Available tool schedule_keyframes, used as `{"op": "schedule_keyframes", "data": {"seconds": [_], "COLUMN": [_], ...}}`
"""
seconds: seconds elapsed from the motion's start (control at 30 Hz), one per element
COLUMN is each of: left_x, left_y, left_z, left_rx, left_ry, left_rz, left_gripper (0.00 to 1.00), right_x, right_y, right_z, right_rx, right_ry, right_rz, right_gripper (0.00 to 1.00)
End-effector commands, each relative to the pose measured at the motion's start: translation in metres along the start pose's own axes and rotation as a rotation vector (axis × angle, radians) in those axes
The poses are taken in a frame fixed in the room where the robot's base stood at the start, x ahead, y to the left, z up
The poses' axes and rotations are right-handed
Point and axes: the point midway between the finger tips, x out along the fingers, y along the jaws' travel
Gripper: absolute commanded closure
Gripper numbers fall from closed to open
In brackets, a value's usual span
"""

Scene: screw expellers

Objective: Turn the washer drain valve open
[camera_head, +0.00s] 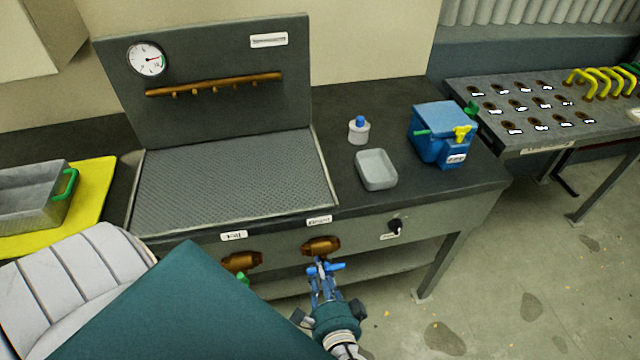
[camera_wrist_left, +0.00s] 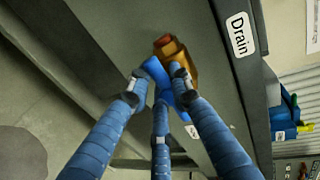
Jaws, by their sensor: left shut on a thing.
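The drain valve (camera_head: 319,245) is a brass fitting on the washer's front face, under the label "Drain". Its blue handle (camera_head: 336,266) sticks out in front of and below the brass body. My left gripper (camera_head: 321,272) is at the handle and shut on it. In the left wrist view the blue handle (camera_wrist_left: 157,76) lies between the fingers of my left gripper (camera_wrist_left: 159,86), which partly hide it and the brass body (camera_wrist_left: 181,62). The washer (camera_head: 235,185) has a perforated top and an upright back panel. My right gripper is not in view.
The fill valve (camera_head: 240,262) with a green handle is left of the drain valve. A black knob (camera_head: 394,226) is to the right. A grey dish (camera_head: 376,169), a bottle (camera_head: 358,131) and a blue box (camera_head: 436,134) stand on the counter. A shelf runs below.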

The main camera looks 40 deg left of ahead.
Motion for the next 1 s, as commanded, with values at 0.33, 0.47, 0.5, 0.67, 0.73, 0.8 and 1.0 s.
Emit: {"op": "schedule_keyframes", "data": {"seconds": [0.33, 0.47, 0.5, 0.67, 0.73, 0.8, 1.0], "left_x": [0.001, -0.003, -0.006, -0.032, -0.047, -0.062, -0.099], "left_y": [-0.002, -0.001, -0.001, 0.0, 0.001, 0.0, -0.001], "left_z": [0.0, 0.0, -0.001, 0.0, -0.001, 0.0, 0.0], "left_rx": [-0.002, -0.002, -0.002, -0.002, -0.001, -0.003, -0.002], "left_ry": [0.0, 0.0, 0.0, 0.0, 0.001, 0.0, -0.001], "left_rz": [-0.003, -0.001, -0.001, 0.002, 0.002, 0.002, -0.001], "left_gripper": [0.63, 0.63, 0.63, 0.63, 0.63, 0.63, 0.63], "right_x": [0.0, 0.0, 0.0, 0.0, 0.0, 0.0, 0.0], "right_y": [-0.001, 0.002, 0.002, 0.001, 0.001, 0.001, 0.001], "right_z": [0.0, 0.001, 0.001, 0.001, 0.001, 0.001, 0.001], "right_rx": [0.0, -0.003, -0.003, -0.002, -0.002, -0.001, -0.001], "right_ry": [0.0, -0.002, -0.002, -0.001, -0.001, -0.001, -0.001], "right_rz": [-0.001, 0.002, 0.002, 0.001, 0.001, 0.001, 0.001], "right_gripper": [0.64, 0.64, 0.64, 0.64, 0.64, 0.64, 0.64]}}
